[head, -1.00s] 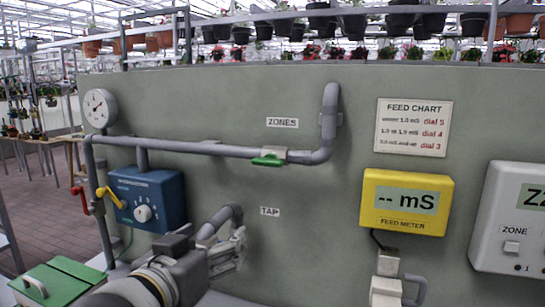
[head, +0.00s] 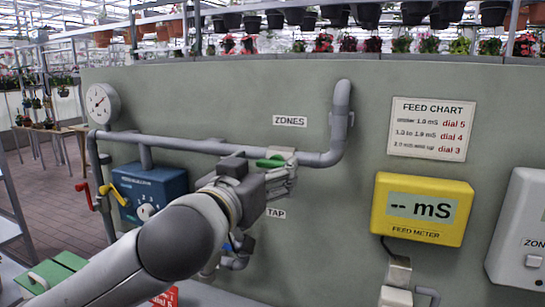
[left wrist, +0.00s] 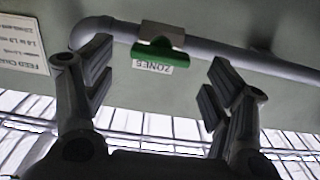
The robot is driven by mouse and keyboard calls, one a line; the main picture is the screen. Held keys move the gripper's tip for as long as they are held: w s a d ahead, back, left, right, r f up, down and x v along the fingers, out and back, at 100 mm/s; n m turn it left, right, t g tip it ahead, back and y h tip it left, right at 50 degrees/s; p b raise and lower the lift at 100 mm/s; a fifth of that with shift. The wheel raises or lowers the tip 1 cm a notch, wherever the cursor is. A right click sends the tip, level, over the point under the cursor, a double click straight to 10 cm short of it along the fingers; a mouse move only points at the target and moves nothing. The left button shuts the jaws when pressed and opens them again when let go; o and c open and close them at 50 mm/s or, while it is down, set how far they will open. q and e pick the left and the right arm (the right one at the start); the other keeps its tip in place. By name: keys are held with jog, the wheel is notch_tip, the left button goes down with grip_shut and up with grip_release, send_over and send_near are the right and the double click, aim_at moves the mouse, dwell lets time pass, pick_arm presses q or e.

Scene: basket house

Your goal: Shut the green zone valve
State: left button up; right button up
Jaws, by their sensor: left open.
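The green zone valve handle (head: 271,162) sits on the grey pipe under the ZONES label (head: 290,121). It lies along the pipe, and part of it is hidden by my gripper. My left gripper (head: 284,178) is just in front of and below the handle, with its fingers pointing toward the wall. In the left wrist view the picture is upside down, and the green handle (left wrist: 158,48) shows ahead between the two spread fingers (left wrist: 160,82). The gripper is open and empty, apart from the handle. My right gripper is not in view.
A blue dial box (head: 150,191) and red (head: 83,194) and yellow (head: 112,192) levers are at left. The TAP outlet (head: 236,258) is below my gripper. The yellow feed meter (head: 421,208) is at right. The wall between pipe and meter is clear.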

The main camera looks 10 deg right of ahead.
aim_at(271, 164)
pick_arm(q)
jog(key=shift+p+x, duration=0.45)
jog(key=shift+x, duration=1.65)
jog(key=shift+c, duration=0.4)
jog(key=c, duration=0.9)
